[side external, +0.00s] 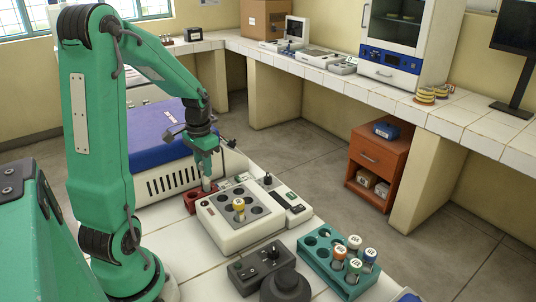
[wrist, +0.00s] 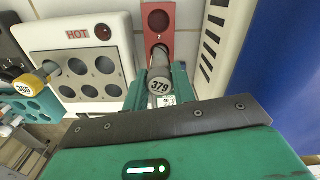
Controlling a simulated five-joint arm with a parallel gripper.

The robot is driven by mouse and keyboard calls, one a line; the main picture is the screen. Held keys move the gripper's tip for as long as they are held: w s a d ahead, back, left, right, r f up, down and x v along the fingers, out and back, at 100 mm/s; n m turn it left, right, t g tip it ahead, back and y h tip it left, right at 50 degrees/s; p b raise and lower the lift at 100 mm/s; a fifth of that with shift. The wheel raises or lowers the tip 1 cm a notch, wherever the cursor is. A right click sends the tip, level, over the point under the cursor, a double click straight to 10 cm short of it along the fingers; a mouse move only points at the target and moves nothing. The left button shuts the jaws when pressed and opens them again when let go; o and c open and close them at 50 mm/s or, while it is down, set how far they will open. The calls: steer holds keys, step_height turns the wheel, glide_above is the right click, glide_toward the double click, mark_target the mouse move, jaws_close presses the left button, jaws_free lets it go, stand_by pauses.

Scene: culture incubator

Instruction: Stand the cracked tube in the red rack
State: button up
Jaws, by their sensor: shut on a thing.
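The red rack (side external: 193,203) is a small block beside the white heater block. In the wrist view the red rack (wrist: 171,38) shows one empty round hole at its far end. My gripper (side external: 207,178) points down over the red rack, shut on a grey-capped tube marked 379 (wrist: 160,84). The lower end of this tube meets the near part of the rack. I cannot tell how deep it sits in a hole. No crack can be made out on it.
The white heater block (side external: 228,225) marked HOT holds a yellow-capped tube (side external: 239,208), marked 369 or similar. A teal rack (side external: 312,254) with several capped tubes stands at front right. A dark control box (side external: 258,262) is in front. A blue-topped machine (side external: 160,150) stands behind.

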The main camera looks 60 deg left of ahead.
steer(key=shift+f, duration=0.2)
steer(key=shift+f, duration=1.45)
steer(key=o, duration=1.4)
steer(key=shift+r, duration=3.7)
